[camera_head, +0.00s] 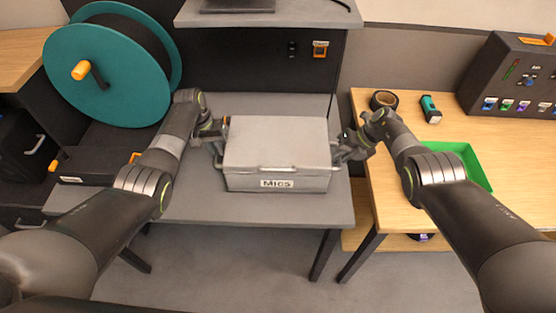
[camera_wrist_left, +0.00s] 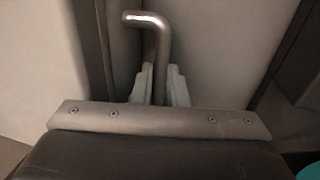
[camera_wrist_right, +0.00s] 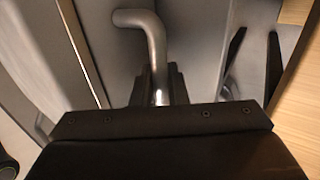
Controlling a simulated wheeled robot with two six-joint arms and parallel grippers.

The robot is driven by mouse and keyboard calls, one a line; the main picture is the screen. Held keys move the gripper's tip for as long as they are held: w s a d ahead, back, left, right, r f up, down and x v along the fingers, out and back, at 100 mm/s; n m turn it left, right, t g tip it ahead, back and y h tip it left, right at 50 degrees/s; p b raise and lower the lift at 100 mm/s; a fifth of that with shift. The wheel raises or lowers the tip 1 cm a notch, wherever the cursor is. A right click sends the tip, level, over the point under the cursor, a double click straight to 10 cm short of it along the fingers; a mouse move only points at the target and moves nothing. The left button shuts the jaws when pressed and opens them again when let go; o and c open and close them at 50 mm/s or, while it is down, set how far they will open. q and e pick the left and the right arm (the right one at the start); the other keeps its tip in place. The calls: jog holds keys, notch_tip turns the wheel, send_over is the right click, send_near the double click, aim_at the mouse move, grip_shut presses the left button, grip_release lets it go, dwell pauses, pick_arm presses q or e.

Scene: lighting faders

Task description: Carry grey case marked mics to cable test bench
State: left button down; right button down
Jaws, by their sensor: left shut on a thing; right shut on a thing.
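The grey case (camera_head: 277,145) with a "MICS" label sits level at the middle of the head view, on or just above a grey table (camera_head: 250,207); I cannot tell if it touches. My left gripper (camera_head: 219,140) is at the case's left side. In the left wrist view its fingers (camera_wrist_left: 159,85) are shut on a bent metal handle (camera_wrist_left: 148,20). My right gripper (camera_head: 340,148) is at the case's right side. In the right wrist view its fingers (camera_wrist_right: 160,85) are shut on a like handle (camera_wrist_right: 140,18). The grippers partly hide the case's ends.
A teal cable reel (camera_head: 95,75) and a dark box (camera_head: 95,172) are on the left. A wooden table (camera_head: 400,205) on the right holds a tape roll (camera_head: 383,100), a small teal-and-black device (camera_head: 430,109), a green tray (camera_head: 470,165) and a dark control box (camera_head: 515,75). A grey shelf (camera_head: 300,14) overhangs behind.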

pick_arm(q)
jog(key=shift+w+r, duration=0.2)
jog(key=shift+r, duration=0.05)
pick_arm(e)
jog(key=shift+w+r, duration=0.2)
